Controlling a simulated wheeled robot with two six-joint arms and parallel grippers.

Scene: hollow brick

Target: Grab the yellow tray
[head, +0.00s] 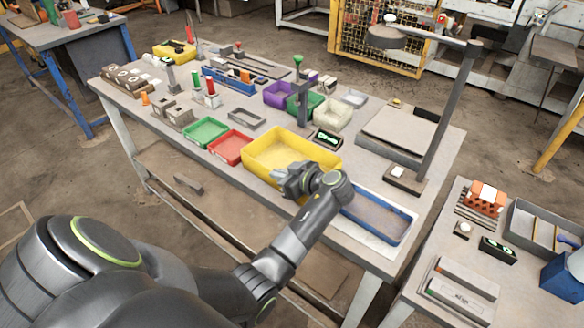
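The yellow tray (262,145) sits on the workbench near its front edge, at the middle of the head view. It is a wide open box, and its inside looks empty. My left gripper (280,178) is at the tray's front wall, toward its right part, and covers some of that wall. The fingers are small and partly hidden by the gripper body, so I cannot tell whether they are open, shut or touching the rim. My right gripper is not in view.
A red tray (228,160) and a green tray (206,143) stand left of the yellow tray. A blue-rimmed tray (398,235) lies to its right, under my arm. A post with a green knob (299,62) and a small black display (326,139) stand behind it.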

